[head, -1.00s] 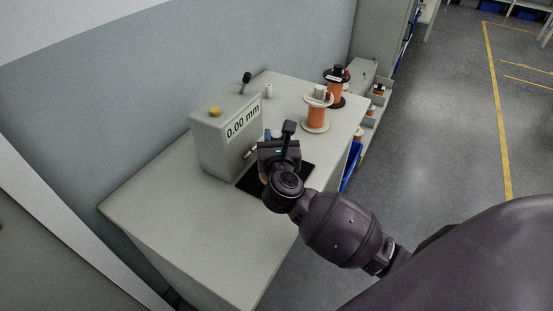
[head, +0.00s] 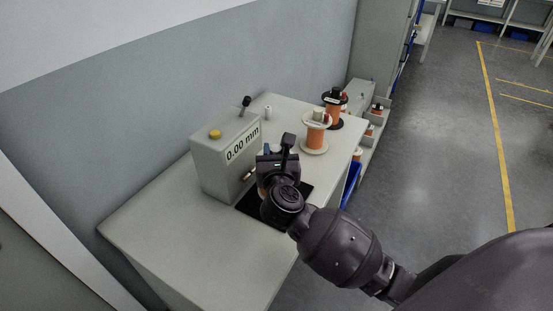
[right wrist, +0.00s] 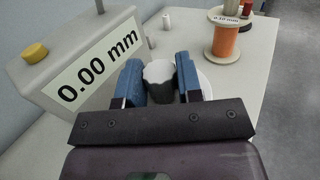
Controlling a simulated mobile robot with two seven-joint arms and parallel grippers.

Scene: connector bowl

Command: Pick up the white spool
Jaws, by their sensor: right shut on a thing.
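My right gripper (head: 270,172) is over the black mat beside the grey gauge box. In the right wrist view its two blue-padded fingers (right wrist: 159,82) are closed on the pale knob (right wrist: 159,74) atop the white spool. The white spool's round flange (right wrist: 203,86) shows partly behind the right finger. The rest of it is hidden by the gripper, and I cannot tell whether it touches the mat. My left gripper is not in view.
The gauge box (head: 222,160) reading 0.00 mm stands close left of the gripper. A white-flanged orange wire spool (head: 315,135) and a black-flanged one (head: 334,106) stand at the table's far right. The table (head: 170,225) is clear at front left.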

